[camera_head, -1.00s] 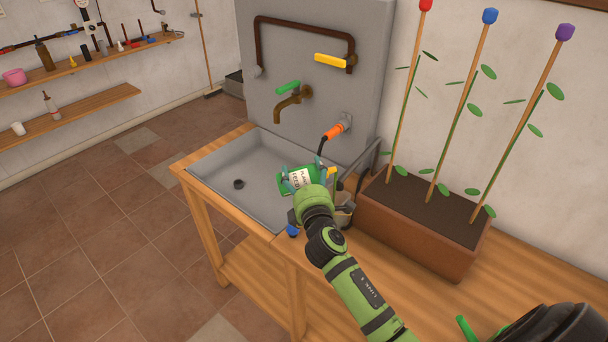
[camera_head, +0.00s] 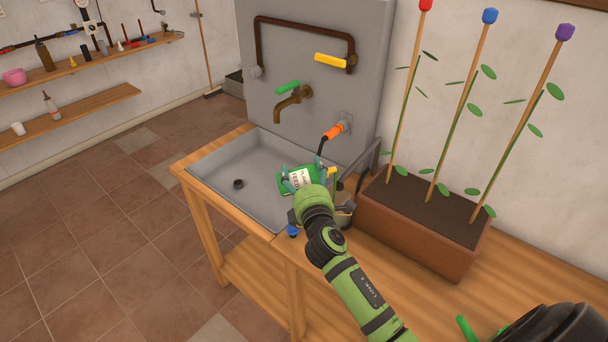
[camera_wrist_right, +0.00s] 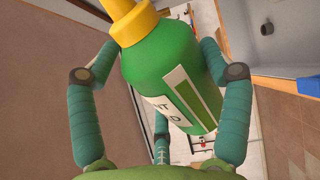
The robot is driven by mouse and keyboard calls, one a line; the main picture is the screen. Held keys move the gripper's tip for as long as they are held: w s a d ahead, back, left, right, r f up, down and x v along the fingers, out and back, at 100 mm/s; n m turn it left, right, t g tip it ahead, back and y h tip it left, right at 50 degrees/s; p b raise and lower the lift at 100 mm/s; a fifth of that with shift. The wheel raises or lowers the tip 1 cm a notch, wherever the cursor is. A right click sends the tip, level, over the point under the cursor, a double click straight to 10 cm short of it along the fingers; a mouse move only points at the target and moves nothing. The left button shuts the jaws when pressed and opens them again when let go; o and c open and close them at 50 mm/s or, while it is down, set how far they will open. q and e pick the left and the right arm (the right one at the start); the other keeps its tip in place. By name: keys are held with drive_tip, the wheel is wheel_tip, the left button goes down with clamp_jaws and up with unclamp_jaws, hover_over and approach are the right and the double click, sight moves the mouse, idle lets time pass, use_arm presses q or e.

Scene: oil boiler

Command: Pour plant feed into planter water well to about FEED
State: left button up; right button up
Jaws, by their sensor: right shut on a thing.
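The plant feed bottle (camera_head: 299,179) is green with a white label and a yellow cap. My right gripper (camera_head: 308,182) is shut on its body, above the right side of the sink. The bottle lies tilted, its cap toward the planter. In the right wrist view the bottle (camera_wrist_right: 170,75) sits between the teal fingers, yellow cap at the top. The brown planter (camera_head: 415,236) holds dark soil and three tall flowers, right of the gripper. A small grey container (camera_head: 344,213) at the planter's left end is partly hidden by my wrist; its fill level cannot be seen. My left gripper is out of view.
The grey sink (camera_head: 225,178) lies left of the gripper. A brass tap (camera_head: 290,104) and an orange-handled fitting (camera_head: 338,130) stick out from the panel behind.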

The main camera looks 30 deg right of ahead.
drive_tip(key=shift+r, duration=0.1)
idle(0.3)
drive_tip(key=shift+r+m, duration=0.15)
drive_tip(key=shift+m, duration=0.25)
drive_tip(key=shift+r+m, duration=0.1)
drive_tip(key=shift+m, duration=0.3)
idle(6.8)
